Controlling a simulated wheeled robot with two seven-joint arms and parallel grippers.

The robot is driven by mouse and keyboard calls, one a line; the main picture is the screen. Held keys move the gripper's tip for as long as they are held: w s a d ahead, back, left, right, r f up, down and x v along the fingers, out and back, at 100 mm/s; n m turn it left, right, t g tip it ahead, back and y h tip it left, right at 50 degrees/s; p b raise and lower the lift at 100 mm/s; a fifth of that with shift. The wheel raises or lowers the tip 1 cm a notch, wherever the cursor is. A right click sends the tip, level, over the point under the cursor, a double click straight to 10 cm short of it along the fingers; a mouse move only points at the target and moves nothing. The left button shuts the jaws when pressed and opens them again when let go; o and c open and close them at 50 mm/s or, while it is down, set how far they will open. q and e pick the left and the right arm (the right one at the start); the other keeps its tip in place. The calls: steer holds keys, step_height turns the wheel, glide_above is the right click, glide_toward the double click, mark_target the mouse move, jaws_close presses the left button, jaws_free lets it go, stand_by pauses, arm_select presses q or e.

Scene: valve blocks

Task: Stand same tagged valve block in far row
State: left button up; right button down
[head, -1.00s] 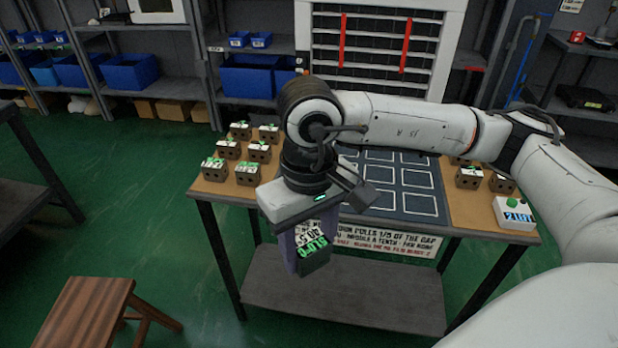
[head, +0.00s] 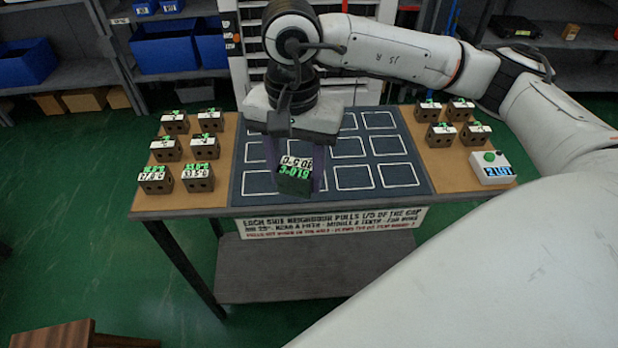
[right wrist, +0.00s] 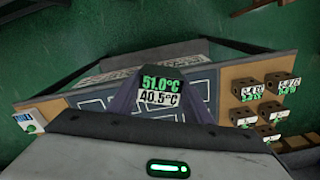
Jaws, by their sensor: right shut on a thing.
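My right gripper (head: 295,178) is shut on a dark valve block (head: 292,184) with a white and green tag. In the right wrist view the tag of the held block (right wrist: 160,88) reads 51.0°C in green above 40.5°C. The block is over the left front part of the dark mat (head: 408,190), which has white outlined cells in rows. I cannot tell whether the block touches the mat. Several brown tagged blocks stand at the left of the table, such as one front block (head: 197,178), and several stand at the right, such as one block (head: 440,135). My left gripper is not in view.
A white box with a green button and blue display (head: 491,168) sits at the right table edge. A printed sign (head: 330,221) hangs on the table front. The mat's visible cells look empty. A wooden stool (head: 60,336) stands at lower left.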

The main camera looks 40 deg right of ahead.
steer(key=w+d+f+m+b, duration=0.1)
steer(key=w+d+m, duration=0.3)
steer(key=m, duration=1.2)
steer(key=w+d+m+b, duration=0.2)
steer(key=w+d+m, duration=0.2)
steer(key=m, duration=1.2)
step_height(320, 180, down, 5)
steer(key=shift+w+d+f+p, duration=0.1)
steer(key=shift+w+f+p, duration=0.1)
steer(key=shift+p, duration=0.15)
steer(key=shift+f, duration=0.9)
step_height(320, 180, down, 3)
steer(key=shift+r, duration=0.1)
steer(key=c, duration=0.9)
jaws_free()
steer(key=shift+s+f, duration=0.1)
steer(key=shift+f, duration=0.15)
